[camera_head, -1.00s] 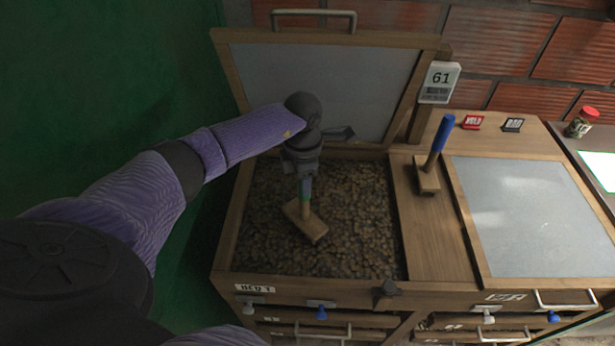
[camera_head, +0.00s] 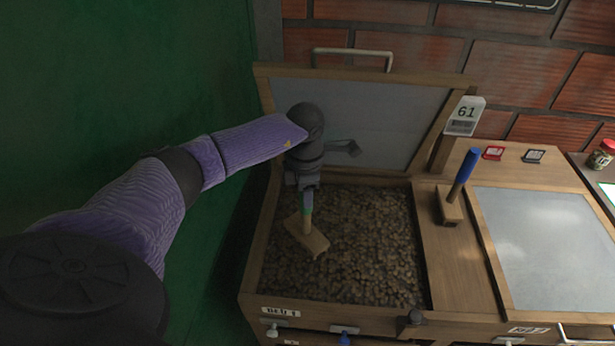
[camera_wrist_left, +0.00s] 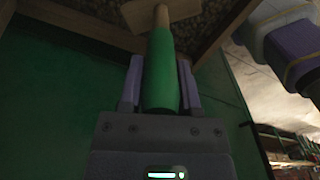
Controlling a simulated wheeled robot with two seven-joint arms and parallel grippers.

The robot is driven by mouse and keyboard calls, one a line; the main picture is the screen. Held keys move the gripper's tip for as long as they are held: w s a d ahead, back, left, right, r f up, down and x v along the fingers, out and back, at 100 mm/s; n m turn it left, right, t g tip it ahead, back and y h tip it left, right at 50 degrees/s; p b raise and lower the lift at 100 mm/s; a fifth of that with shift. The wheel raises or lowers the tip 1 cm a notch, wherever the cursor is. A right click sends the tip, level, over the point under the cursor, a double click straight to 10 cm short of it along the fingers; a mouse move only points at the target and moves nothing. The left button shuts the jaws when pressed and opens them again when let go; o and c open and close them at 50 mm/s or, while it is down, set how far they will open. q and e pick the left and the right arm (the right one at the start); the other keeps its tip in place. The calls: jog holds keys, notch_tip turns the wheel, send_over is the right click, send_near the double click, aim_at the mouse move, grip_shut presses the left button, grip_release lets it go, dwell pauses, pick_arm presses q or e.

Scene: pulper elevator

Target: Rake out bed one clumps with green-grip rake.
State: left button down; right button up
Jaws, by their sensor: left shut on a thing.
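My left gripper (camera_head: 305,190) is shut on the green-grip rake, pointing down over bed one. The rake's wooden head (camera_head: 307,238) touches or sits just above the beans near the left part of the bed. In the left wrist view, the green grip (camera_wrist_left: 161,75) stands between the two fingers (camera_wrist_left: 160,85), with the wooden head beyond it. Bed one (camera_head: 262,268) is an open wooden box filled with brown beans, labelled at its front left. I cannot make out distinct clumps. Its grey-panelled lid (camera_head: 385,115) stands raised at the back. My right gripper is not in view.
A blue-handled rake (camera_head: 459,187) stands on the wooden strip right of bed one. A closed grey-topped bed (camera_head: 545,245) lies farther right. A display reading 61 (camera_head: 465,115), a red tag (camera_head: 493,153), a black tag (camera_head: 533,156) and a jar (camera_head: 602,155) are behind.

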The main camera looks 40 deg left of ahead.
pick_arm(q)
jog(key=shift+a+r+p, duration=0.15)
jog(key=shift+r+p, duration=0.45)
jog(key=shift+r, duration=0.35)
notch_tip(320, 180, up, 2)
jog(key=shift+r+p, duration=0.1)
jog(key=shift+p, duration=0.7)
jog(key=shift+r, duration=0.15)
